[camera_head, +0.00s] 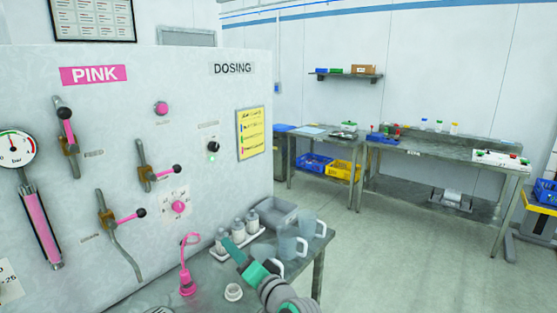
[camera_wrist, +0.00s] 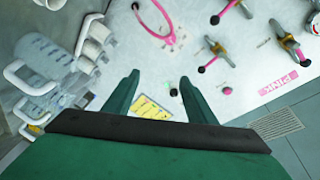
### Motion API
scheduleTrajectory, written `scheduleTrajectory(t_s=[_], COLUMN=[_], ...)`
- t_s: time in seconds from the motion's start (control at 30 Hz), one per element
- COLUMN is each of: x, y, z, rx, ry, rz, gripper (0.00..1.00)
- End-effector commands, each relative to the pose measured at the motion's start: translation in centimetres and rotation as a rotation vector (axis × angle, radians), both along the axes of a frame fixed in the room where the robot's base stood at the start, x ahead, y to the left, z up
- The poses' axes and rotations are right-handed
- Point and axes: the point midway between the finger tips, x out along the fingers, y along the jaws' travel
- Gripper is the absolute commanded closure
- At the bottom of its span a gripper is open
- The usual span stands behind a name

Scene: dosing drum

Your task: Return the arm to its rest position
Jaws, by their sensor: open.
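My gripper (camera_head: 232,247) shows in the head view at the lower middle, above the steel bench and close to the clear jugs (camera_head: 290,245). In the wrist view its two green fingers (camera_wrist: 158,86) stand apart with nothing between them. The white dosing panel lies beyond them. In the head view my arm comes in from the bottom edge. It hides part of the bench and the lower parts of the jugs.
The bench (camera_head: 205,285) holds a pink hooked tool (camera_head: 187,270), a small white cup (camera_head: 233,292), several bottles (camera_head: 237,228) and a grey tray (camera_head: 277,213). The panel (camera_head: 205,100) has protruding pink-handled valves (camera_head: 65,125). Open floor (camera_head: 390,260) lies to the right.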

Motion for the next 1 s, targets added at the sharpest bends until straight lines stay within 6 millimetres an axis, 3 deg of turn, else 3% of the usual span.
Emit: scheduleTrajectory(t_s=[0.03, 0.2, 0.5, 0.7, 1.0], x=[-0.6, -2.7, -8.8, -14.2, -23.4], y=[-0.7, -2.6, -5.5, -7.3, -9.5], z=[-2.5, -9.1, -18.8, -23.9, -28.9], rx=[-0.008, -0.052, -0.167, -0.268, -0.442], ry=[0.012, 0.021, 0.029, 0.027, 0.014], rz=[-0.033, -0.135, -0.288, -0.37, -0.461], gripper=[0.49, 0.49, 0.49, 0.49, 0.49])
